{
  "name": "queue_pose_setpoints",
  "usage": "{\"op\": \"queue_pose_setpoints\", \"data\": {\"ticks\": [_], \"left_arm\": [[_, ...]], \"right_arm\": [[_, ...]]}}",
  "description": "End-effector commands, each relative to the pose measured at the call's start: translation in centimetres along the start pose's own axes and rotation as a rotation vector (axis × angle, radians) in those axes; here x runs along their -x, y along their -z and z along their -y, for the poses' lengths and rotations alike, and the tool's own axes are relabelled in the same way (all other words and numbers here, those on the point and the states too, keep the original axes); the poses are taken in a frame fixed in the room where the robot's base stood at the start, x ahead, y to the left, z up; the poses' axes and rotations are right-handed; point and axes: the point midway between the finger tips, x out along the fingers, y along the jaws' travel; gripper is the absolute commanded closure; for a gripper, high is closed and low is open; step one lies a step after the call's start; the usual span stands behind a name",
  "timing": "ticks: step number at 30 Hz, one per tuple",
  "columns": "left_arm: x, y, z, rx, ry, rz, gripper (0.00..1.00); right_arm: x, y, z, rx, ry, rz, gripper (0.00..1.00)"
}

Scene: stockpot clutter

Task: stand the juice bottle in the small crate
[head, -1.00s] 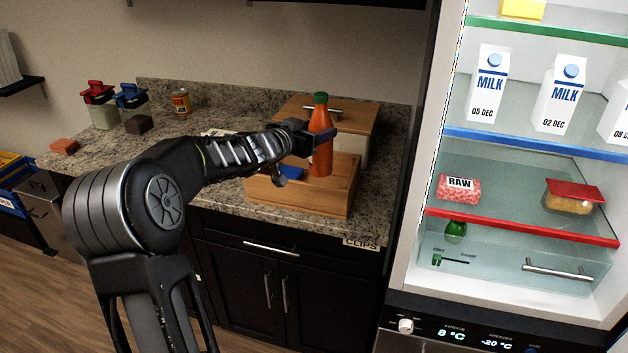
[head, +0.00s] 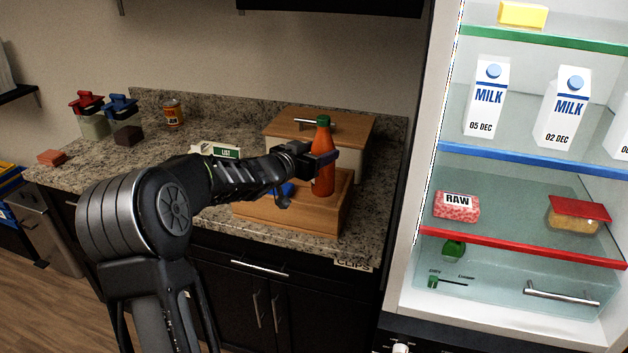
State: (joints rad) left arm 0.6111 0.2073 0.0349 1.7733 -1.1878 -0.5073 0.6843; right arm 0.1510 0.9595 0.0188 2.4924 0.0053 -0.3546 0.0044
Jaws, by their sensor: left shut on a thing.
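The juice bottle (head: 323,180) is orange with a green cap and stands upright at the small crate. My left gripper (head: 322,158) is shut on the upper part of the bottle, coming from the left. The small crate (head: 296,222) is a light wooden box near the front edge of the counter. The bottle's lower part is in front of the crate's back wall and its base is near or behind the front rim; I cannot tell whether it touches the crate floor. A blue thing (head: 287,189) shows in the crate, partly behind my gripper. My right gripper is not in view.
A bread box (head: 370,130) with a wooden lid stands behind the crate. The open fridge (head: 421,190) stands on the right.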

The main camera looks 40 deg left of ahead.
Motion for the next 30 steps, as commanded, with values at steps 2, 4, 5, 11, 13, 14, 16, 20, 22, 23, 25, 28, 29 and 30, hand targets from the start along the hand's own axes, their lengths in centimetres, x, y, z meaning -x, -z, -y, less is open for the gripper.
{"op": "queue_pose_setpoints", "data": {"ticks": [2, 4, 5, 11, 13, 14, 16, 20, 22, 23, 25, 28, 29, 30], "left_arm": [[-0.3, -1.1, -0.1, 0.000, -0.001, -0.003, 1.00], [-0.4, -1.5, -0.1, 0.000, -0.002, -0.005, 1.00], [-0.4, -1.6, -0.1, -0.001, -0.002, -0.005, 1.00], [-0.4, -1.5, -0.1, -0.002, -0.001, -0.006, 1.00], [-0.4, -1.6, -0.1, -0.002, -0.001, -0.006, 1.00], [-0.4, -1.7, -0.1, -0.002, -0.001, -0.005, 1.00], [-0.5, -2.2, -0.1, 0.000, -0.001, -0.004, 1.00], [-0.9, -4.0, 0.0, 0.001, -0.001, -0.003, 1.00], [-1.0, -4.8, 0.0, 0.000, -0.001, -0.003, 1.00], [-1.1, -5.1, 0.0, 0.001, 0.000, -0.003, 1.00], [-1.1, -5.3, 0.0, -0.001, 0.000, -0.005, 1.00], [-1.1, -5.2, 0.0, -0.002, 0.000, -0.006, 1.00], [-1.1, -5.2, 0.0, -0.002, 0.000, -0.006, 1.00], [-1.1, -5.2, 0.0, -0.002, 0.000, -0.006, 1.00]], "right_arm": [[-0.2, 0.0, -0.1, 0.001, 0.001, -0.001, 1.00], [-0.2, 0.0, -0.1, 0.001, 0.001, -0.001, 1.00], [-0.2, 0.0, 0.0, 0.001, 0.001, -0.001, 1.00], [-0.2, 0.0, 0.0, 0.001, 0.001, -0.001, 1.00], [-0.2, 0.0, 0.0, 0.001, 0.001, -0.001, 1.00], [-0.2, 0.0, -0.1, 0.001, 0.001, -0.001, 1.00], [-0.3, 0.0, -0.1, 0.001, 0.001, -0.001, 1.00], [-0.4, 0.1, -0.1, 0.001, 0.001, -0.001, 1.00], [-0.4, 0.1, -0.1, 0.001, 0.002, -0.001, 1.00], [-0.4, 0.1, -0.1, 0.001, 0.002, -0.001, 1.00], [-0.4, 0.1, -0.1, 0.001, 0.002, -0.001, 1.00], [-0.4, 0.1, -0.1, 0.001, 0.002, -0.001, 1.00], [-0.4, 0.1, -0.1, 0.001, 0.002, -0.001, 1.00], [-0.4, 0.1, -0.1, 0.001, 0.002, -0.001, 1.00]]}}
